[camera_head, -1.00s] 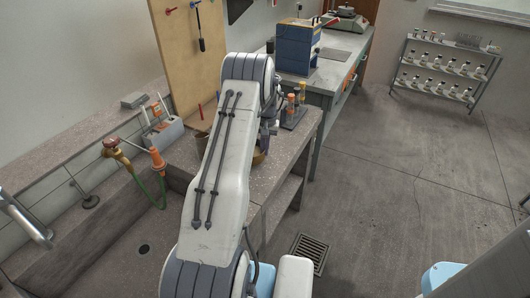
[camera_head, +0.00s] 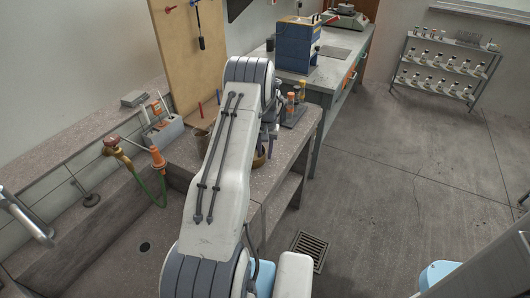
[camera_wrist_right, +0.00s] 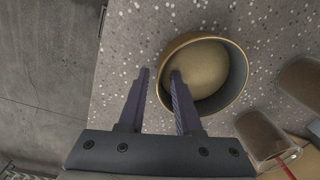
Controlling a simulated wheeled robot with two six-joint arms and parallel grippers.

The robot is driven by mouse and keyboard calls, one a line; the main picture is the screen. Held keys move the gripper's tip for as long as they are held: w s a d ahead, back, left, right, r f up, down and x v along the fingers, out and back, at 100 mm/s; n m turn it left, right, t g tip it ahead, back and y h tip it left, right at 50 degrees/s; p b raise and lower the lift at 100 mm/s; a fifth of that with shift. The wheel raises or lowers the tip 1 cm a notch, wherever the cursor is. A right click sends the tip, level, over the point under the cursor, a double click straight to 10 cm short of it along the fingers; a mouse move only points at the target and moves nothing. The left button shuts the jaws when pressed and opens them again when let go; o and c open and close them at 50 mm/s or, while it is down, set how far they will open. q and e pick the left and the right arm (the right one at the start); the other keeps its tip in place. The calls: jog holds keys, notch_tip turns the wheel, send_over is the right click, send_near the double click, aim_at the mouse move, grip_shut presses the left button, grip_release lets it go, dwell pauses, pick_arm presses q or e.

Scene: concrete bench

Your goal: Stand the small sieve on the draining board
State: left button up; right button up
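A round, brass-coloured vessel, which looks like the small sieve (camera_wrist_right: 215,64), stands on the speckled stone top (camera_wrist_right: 130,45) in the right wrist view. A little of the sieve (camera_head: 259,159) shows beside my right arm in the head view. My right gripper (camera_wrist_right: 160,76) is open at its rim. One finger overlaps the bowl's opening and the other is outside its left wall; contact cannot be told. In the head view the right gripper (camera_head: 268,132) is mostly hidden behind its arm. I cannot single out the draining board. My left gripper is not in view.
Two brown-toned cups (camera_wrist_right: 264,134) stand close right of the sieve. A rack with bottles (camera_head: 292,108) stands behind it. The sink (camera_head: 115,245), with a hose and orange nozzle (camera_head: 157,158), lies left. Speckled top is clear left of the sieve in the wrist view.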

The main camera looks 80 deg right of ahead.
notch_tip(320, 180, up, 12)
jog(key=b, duration=0.1)
jog(key=shift+s+b, duration=0.3)
jog(key=shift+b, duration=0.05)
jog(key=shift+s, duration=0.1)
dwell(0.3)
